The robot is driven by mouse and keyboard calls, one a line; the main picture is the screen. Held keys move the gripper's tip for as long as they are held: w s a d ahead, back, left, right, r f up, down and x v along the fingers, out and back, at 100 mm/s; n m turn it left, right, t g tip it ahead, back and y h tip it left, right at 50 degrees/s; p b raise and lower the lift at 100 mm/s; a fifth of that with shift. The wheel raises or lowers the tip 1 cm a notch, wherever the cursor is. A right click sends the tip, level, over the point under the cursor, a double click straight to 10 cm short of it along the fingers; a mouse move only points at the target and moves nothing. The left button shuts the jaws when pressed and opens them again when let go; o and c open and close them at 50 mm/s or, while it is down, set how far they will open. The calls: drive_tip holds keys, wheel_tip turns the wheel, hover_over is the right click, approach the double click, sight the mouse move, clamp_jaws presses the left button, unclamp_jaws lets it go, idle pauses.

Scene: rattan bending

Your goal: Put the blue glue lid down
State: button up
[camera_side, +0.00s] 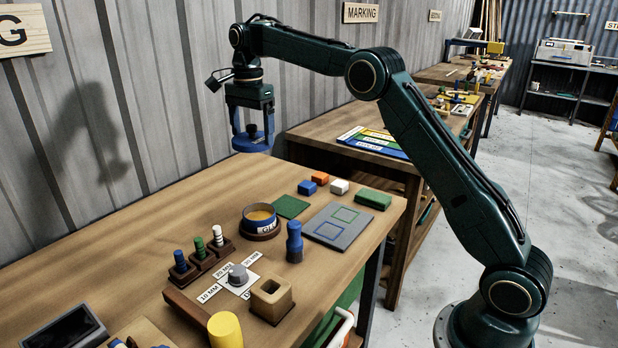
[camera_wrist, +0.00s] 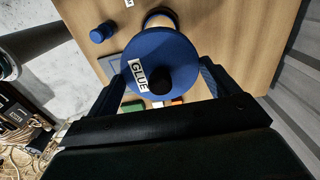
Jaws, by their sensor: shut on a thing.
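The blue glue lid (camera_wrist: 160,60) is round, with a GLUE label and a dark knob. My gripper (camera_wrist: 162,85) is shut on it, the fingers on either side in the wrist view. In the side view my gripper (camera_side: 252,136) holds the lid (camera_side: 250,143) in the air over the far edge of the bench, near the wall.
A blue peg-like piece (camera_side: 294,242) stands beside the pot. A green mat (camera_side: 291,207), a grey board (camera_side: 339,225) and small coloured blocks (camera_side: 320,179) lie to the right.

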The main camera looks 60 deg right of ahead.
idle(0.5)
drive_tip(key=d+f, duration=0.3)
drive_tip(key=d, duration=0.9)
drive_tip(key=shift+w+d+f, duration=0.15)
drive_tip(key=shift+d+f, duration=0.1)
drive_tip(key=shift+f, duration=0.15)
drive_tip(key=shift+f, duration=0.1)
wheel_tip(320, 180, down, 14)
drive_tip(key=shift+f, duration=0.1)
drive_tip(key=shift+f, duration=2.8)
drive_tip(key=shift+f, duration=0.1)
